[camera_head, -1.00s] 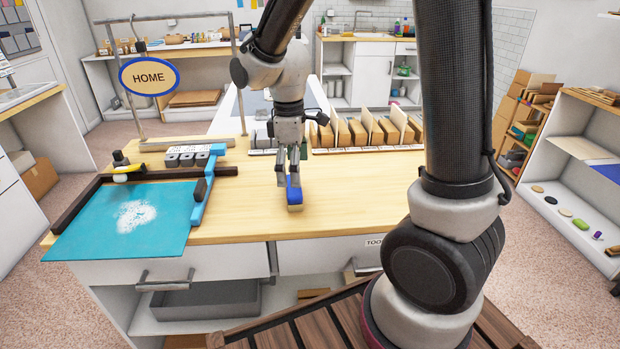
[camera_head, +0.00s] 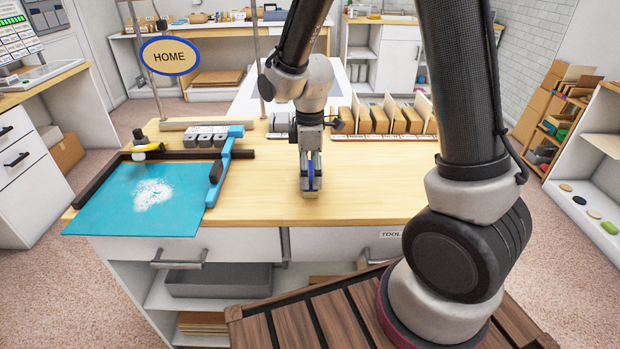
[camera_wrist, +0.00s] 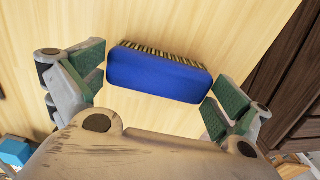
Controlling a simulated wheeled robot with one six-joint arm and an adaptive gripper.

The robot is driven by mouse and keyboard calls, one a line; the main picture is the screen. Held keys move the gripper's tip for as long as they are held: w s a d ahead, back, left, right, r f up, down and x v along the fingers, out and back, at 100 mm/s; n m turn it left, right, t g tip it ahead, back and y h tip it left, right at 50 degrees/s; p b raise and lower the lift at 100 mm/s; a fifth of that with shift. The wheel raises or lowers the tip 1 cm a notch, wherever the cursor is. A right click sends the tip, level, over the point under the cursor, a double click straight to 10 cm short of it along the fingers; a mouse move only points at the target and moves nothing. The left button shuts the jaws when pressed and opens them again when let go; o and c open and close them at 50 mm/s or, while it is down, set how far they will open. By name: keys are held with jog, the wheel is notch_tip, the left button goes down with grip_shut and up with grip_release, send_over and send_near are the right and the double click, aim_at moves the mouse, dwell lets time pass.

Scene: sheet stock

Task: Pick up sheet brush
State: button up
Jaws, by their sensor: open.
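The sheet brush (camera_wrist: 158,76) has a blue back and a row of dark bristles along its far side. In the wrist view it lies between the two green-padded fingers of my gripper (camera_wrist: 158,90), with small gaps at both ends. The gripper is open. In the head view my gripper (camera_head: 311,185) points down at the wooden bench top (camera_head: 390,190), and only a strip of the blue brush (camera_head: 311,176) shows between the fingers. The fingers hide the rest of the brush there.
A teal sheet with a white powdery patch (camera_head: 152,193) lies left on the bench, bordered by a dark rail and a blue bar (camera_head: 222,172). A row of brown blocks with upright cards (camera_head: 385,118) stands behind. Bench space right of my gripper is clear.

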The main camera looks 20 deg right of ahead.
aim_at(310, 170)
jog(key=shift+f, duration=0.4)
jog(key=c, duration=0.7)
jog(key=shift+r, duration=0.1)
notch_tip(310, 170, up, 10)
jog(key=shift+o, duration=0.7)
